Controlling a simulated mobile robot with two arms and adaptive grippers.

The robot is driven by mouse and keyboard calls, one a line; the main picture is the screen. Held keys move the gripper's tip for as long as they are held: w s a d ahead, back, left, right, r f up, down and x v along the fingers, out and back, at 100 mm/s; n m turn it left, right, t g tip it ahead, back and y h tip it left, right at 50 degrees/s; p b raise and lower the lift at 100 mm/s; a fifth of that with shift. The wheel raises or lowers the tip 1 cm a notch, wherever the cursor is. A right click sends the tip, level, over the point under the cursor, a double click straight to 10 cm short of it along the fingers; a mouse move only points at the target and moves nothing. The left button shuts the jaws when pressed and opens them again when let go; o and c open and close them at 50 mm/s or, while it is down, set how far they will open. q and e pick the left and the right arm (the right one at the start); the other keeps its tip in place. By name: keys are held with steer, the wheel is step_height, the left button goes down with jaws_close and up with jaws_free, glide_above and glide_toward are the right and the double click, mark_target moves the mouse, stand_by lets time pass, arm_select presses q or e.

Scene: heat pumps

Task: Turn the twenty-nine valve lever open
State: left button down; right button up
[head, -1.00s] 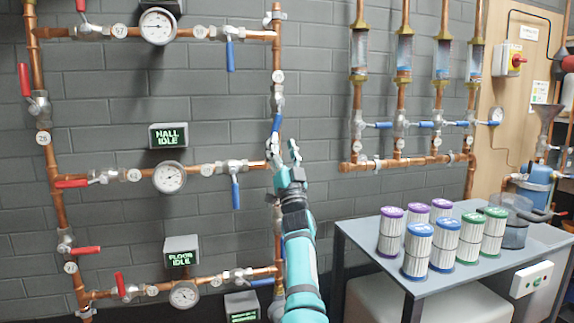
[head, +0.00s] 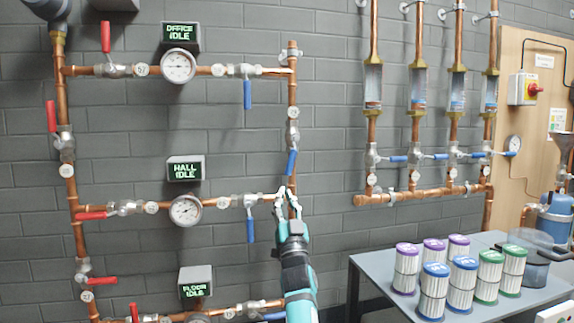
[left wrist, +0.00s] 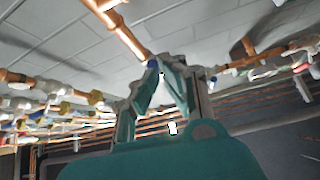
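The right-hand vertical copper pipe (head: 292,90) carries a valve with a blue lever (head: 292,162) that hangs down, tilted slightly left. A round tag (head: 293,112) sits just above this valve; its number is too small to read, so I cannot confirm it is twenty-nine. My left gripper (head: 286,196) is just below the lever's lower end, in front of the pipe and the middle branch. Its fingers are spread and hold nothing that I can see. They also show apart in the left wrist view (left wrist: 178,70). I cannot tell whether they touch the pipe. My right gripper is out of view.
Another blue lever (head: 250,230) hangs close left of my gripper, beside a gauge (head: 186,211). A grey table (head: 382,272) with several filter cartridges stands at right. Bare wall lies between the pipe and the flow tubes.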

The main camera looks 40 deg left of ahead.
mark_target(292, 155)
arm_select(q)
steer(key=s+a+r+n+h+p, duration=0.65)
steer(key=a+r+p, duration=0.25)
steer(key=p, duration=0.5)
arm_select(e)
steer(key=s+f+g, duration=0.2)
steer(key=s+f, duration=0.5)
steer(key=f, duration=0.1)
arm_select(q)
steer(key=s+d+r+n+g+h+p, duration=0.3)
steer(key=s+d+r+n+h+p, duration=0.25)
steer(key=p, duration=0.55)
steer(key=w+f+h+p, duration=0.1)
steer(key=w+f, duration=0.3)
steer(key=w, duration=1)
steer(key=shift+a+f+m+p, duration=0.25)
steer(key=shift+m+p, duration=0.15)
steer(key=shift+p, duration=0.5)
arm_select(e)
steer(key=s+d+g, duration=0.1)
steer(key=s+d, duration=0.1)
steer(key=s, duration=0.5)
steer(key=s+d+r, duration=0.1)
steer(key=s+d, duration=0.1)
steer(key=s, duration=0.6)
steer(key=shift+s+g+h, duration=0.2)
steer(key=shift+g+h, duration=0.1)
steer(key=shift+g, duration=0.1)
